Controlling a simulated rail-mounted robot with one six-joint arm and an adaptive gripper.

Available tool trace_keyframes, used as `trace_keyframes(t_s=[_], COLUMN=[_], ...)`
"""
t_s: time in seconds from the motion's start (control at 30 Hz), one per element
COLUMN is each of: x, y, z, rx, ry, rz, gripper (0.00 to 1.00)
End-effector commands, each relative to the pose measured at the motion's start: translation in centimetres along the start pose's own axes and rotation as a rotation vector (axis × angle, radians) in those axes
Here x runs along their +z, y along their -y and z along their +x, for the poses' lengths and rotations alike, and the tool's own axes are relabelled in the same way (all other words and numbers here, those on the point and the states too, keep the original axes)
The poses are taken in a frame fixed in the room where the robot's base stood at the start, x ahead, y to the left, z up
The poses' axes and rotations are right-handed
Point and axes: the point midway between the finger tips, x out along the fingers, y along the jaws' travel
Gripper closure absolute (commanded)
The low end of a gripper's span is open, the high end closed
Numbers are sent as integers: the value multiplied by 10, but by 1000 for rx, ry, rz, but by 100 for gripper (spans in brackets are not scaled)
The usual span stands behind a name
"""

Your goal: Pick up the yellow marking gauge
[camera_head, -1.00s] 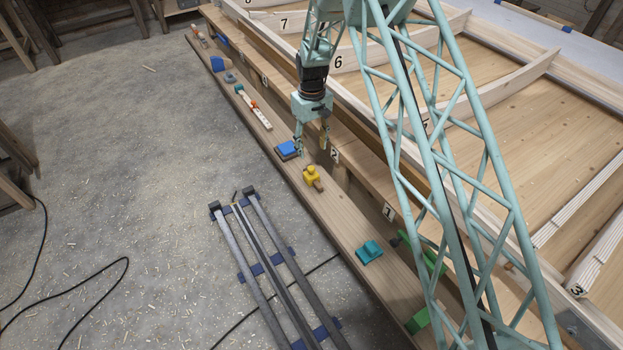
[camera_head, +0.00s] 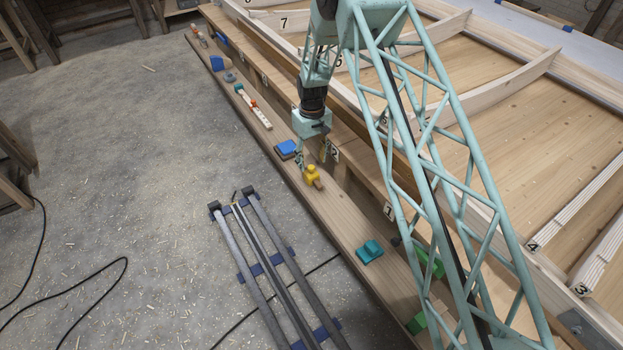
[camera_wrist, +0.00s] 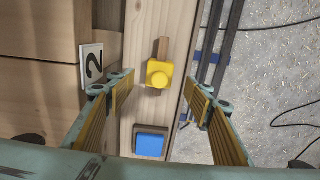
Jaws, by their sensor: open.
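The yellow marking gauge (camera_head: 312,174) sits on the long wooden plank bench, with a short brown wooden stem sticking out. In the wrist view its yellow head with a round knob (camera_wrist: 159,75) lies beyond the fingertips, roughly centred between them sideways. My gripper (camera_head: 311,164) is open and empty, pointing down over the bench close to the gauge. In the wrist view its two fingers (camera_wrist: 165,92) with yellow inner pads stand wide apart. I cannot tell exactly how high the fingertips are above the bench.
A blue block on a dark base (camera_head: 286,149) lies on the bench close by; it shows between the fingers in the wrist view (camera_wrist: 151,144). A teal block (camera_head: 369,252) lies nearer along the bench (camera_head: 335,212). A "2" tag (camera_wrist: 92,66) stands left. Floor rails (camera_head: 272,262) lie alongside.

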Motion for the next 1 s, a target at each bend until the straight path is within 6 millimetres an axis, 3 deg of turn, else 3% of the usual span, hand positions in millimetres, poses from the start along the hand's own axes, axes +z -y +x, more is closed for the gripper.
trace_keyframes(t_s=[0.57, 1.0], x=[0, -2], y=[0, 0], z=[9, 49], rx=[0, 0], ry=[0, 1], rz=[0, 0], gripper=[52, 52])
